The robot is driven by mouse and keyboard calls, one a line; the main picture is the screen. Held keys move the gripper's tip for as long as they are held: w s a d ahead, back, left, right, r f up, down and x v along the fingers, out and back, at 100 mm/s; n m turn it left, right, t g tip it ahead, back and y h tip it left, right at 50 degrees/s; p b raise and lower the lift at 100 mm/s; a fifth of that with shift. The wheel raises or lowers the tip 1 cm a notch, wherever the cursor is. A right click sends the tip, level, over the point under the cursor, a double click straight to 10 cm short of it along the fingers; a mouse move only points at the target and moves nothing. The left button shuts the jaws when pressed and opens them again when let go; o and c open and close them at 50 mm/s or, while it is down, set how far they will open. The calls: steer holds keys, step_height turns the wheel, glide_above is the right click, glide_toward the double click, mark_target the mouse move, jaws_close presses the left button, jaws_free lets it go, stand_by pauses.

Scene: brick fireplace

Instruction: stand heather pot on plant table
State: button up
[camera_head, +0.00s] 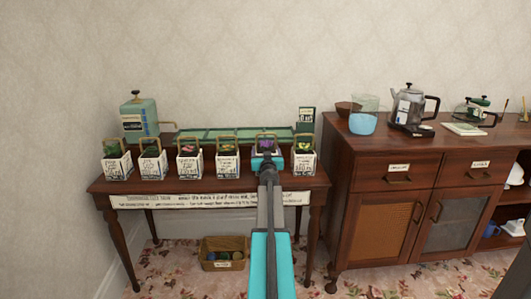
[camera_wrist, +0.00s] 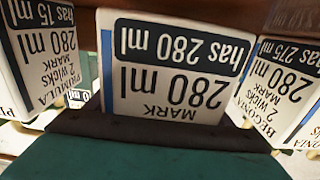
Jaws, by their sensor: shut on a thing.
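The pot with purple flowers (camera_head: 267,144), which I take as the heather pot, is in the row of pots on the plant table (camera_head: 140,187), second from the right. My gripper (camera_head: 266,163) is shut on it from the front and hides most of its body in the head view. In the wrist view its white label (camera_wrist: 175,70) reads upside down "MARK", "280 ml" and "has 280 ml"; its plant name is hidden. I cannot tell whether its base touches the table.
Close neighbours flank it: a pot labelled primula (camera_wrist: 45,50) and one labelled begonia (camera_wrist: 280,90). A green tray (camera_head: 200,134) lies behind the row, with a green canister (camera_head: 138,118) at left. A wooden cabinet (camera_head: 365,190) stands at right; a basket (camera_head: 222,262) sits below.

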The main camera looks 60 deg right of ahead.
steer(key=o, duration=1.7)
steer(key=shift+f, duration=0.5)
steer(key=shift+r, duration=0.1)
steer(key=shift+r+p, duration=0.55)
steer(key=shift+p, duration=0.05)
steer(key=shift+p+v, duration=0.35)
steer(key=shift+v, duration=5.6)
steer(key=shift+r, duration=0.1)
